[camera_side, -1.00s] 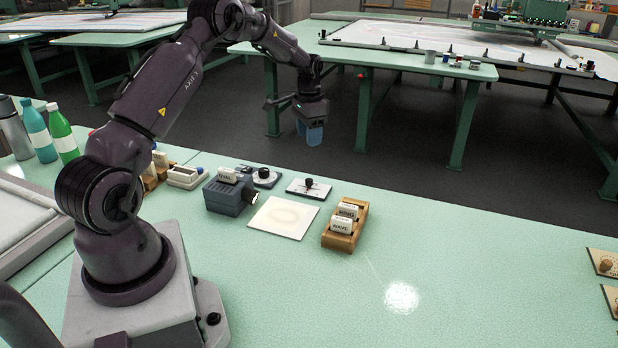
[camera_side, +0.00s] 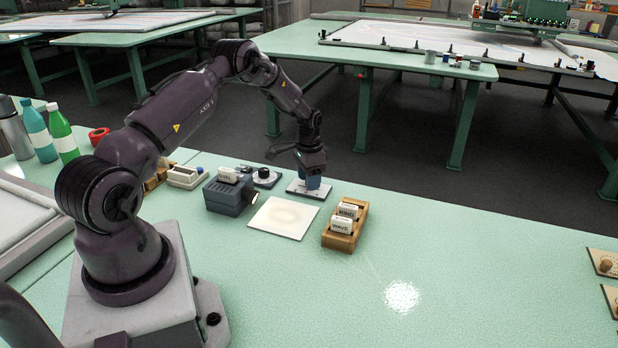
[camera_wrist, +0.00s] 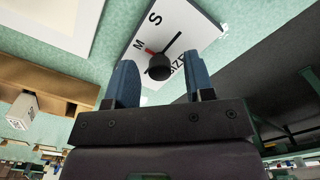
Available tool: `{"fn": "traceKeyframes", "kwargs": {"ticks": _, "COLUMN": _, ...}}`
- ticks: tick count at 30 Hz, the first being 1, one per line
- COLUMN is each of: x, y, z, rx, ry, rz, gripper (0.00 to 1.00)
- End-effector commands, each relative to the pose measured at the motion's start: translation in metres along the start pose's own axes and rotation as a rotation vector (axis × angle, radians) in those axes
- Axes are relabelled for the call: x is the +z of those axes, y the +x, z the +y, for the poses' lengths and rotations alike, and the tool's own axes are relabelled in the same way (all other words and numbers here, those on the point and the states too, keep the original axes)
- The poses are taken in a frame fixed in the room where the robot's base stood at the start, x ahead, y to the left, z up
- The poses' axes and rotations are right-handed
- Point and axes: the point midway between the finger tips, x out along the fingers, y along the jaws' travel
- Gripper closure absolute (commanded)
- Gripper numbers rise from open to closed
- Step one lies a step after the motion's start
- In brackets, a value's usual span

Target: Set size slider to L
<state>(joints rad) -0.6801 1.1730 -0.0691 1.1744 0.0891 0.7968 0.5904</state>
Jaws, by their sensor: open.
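The size slider is a white plate (camera_side: 296,189) with a dark edge on the green table. In the wrist view the plate (camera_wrist: 212,27) shows the letters S and M, part of the word SIZE, a dark slot and a small red mark beside M. Its round black knob (camera_wrist: 160,67) shows between my fingertips; I cannot tell whether they touch it. The L is not visible, and I cannot tell the knob's setting. My gripper (camera_side: 312,182) points down over the plate with its blue fingers open, also seen in the wrist view (camera_wrist: 160,72).
A dial plate (camera_side: 264,177) and a grey-blue box (camera_side: 227,198) sit left of the slider. A cream sheet (camera_side: 284,217) lies in front. A wooden holder (camera_side: 341,242) with labelled white blocks stands to the right. The table's far edge is close behind the slider.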

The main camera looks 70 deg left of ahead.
Motion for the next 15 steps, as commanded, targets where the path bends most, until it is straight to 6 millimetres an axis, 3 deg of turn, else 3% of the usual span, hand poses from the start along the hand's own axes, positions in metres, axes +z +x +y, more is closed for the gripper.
{"fn": "traceKeyframes", "kwargs": {"ticks": 5, "x": -0.0001, "y": 0.0, "z": -0.0001, "rx": 0.0, "ry": 0.0, "rz": 0.0, "gripper": 0.51}}
{"fn": "traceKeyframes", "kwargs": {"ticks": 12, "x": 0.0, "y": -0.0001, "z": 0.0, "rx": 0.0, "ry": 0.0, "rz": 0.0, "gripper": 1.0}}
{"fn": "traceKeyframes", "kwargs": {"ticks": 15, "x": -0.0001, "y": -0.0002, "z": 0.0, "rx": 0.0, "ry": 0.0, "rz": 0.0, "gripper": 1.0}}
